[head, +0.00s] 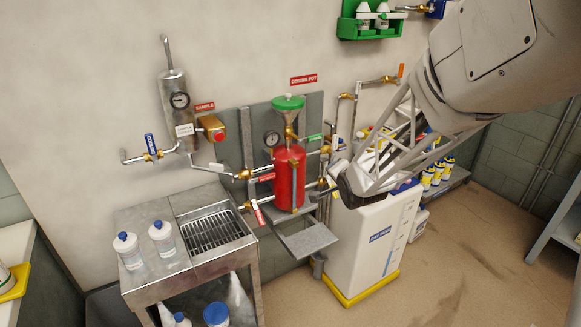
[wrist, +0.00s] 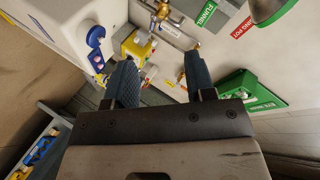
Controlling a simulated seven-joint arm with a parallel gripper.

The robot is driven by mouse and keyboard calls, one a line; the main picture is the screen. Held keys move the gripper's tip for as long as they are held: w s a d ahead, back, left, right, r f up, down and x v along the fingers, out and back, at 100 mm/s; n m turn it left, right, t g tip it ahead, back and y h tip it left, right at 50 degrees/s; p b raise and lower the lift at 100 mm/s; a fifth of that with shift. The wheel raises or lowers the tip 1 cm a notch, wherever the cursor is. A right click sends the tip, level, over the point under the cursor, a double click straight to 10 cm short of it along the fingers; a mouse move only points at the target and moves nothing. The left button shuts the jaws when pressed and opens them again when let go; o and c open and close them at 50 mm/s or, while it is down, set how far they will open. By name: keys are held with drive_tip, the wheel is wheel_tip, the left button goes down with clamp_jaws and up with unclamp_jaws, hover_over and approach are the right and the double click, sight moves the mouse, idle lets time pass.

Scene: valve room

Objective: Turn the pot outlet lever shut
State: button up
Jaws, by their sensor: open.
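The red dosing pot (head: 289,178) is upright on the wall, with a green funnel (head: 288,103) on top. Brass valves with red tags sit on its left pipes, an upper one (head: 266,177) and a lower one (head: 257,211). I cannot read which is the pot outlet lever. My gripper (head: 333,180) is at the right side of the pot, near its right-hand pipework, which it partly hides. In the wrist view my gripper (wrist: 162,78) has its fingers apart with nothing held between them. A brass valve (wrist: 161,12) shows beyond the fingers, apart from them.
A white tank (head: 372,240) on a yellow base stands below my arm. A metal bench (head: 150,262) with bottles and a drain grate is at left. The sample cooler (head: 174,105) hangs on the wall. A green eye wash box (wrist: 252,92) shows right of the fingers.

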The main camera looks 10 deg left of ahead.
drive_tip(key=w+a+f+m+t+y, duration=0.1)
drive_tip(key=w+a+f+y, duration=0.25)
drive_tip(key=a+f, duration=0.4)
drive_tip(key=m+y, duration=0.2)
drive_tip(key=y, duration=0.2)
approach(268, 178)
drive_tip(key=shift+w+a, duration=0.35)
drive_tip(key=shift+w, duration=0.15)
drive_tip(key=shift+w, duration=0.1)
drive_tip(key=shift+x, duration=3.85)
clamp_jaws()
